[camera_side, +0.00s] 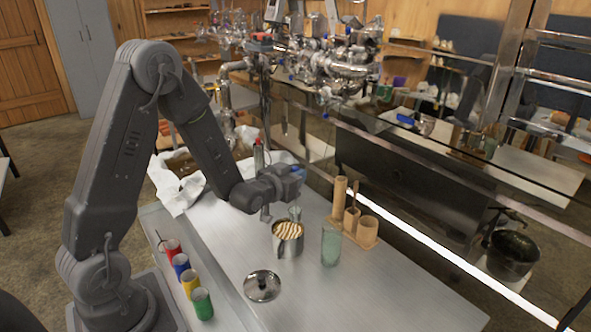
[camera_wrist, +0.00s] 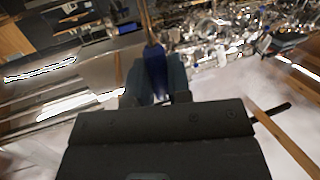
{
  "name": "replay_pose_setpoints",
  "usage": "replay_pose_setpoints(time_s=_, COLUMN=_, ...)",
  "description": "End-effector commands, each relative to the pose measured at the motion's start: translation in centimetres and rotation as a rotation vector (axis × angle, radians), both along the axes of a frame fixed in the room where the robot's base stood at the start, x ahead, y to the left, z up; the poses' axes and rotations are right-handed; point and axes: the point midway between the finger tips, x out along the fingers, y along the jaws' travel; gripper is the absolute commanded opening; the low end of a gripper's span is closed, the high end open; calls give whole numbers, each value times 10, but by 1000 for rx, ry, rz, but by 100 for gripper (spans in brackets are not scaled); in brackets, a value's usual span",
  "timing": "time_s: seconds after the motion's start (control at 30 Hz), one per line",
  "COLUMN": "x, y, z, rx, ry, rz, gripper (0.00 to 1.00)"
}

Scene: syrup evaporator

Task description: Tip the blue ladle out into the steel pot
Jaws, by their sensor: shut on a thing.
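The steel pot (camera_side: 289,246) stands upright on the metal table, with a tan and white striped surface showing at its mouth. My gripper (camera_side: 290,181) is above the pot's rim. It is shut on the blue ladle (camera_side: 297,169), whose blue handle part shows between the fingers in the wrist view (camera_wrist: 155,72). In the side view a small greyish part, apparently the ladle's bowl, hangs just over the pot's back edge. I cannot tell its tilt or whether it holds liquid. The wrist view does not show the pot clearly.
A glass (camera_side: 331,244) stands right of the pot. A wooden holder (camera_side: 367,232) with upright pieces is behind it. A round steel lid (camera_side: 262,286) lies in front. Red, blue, yellow and green cups (camera_side: 202,303) line the left edge. The table's front right is clear.

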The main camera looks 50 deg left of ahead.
Motion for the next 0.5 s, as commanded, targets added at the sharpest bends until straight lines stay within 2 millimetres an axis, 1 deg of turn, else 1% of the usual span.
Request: replay_pose_setpoints(time_s=0.5, x=-4, y=14, z=-5, rx=-100, ry=-30, rz=2, gripper=3)
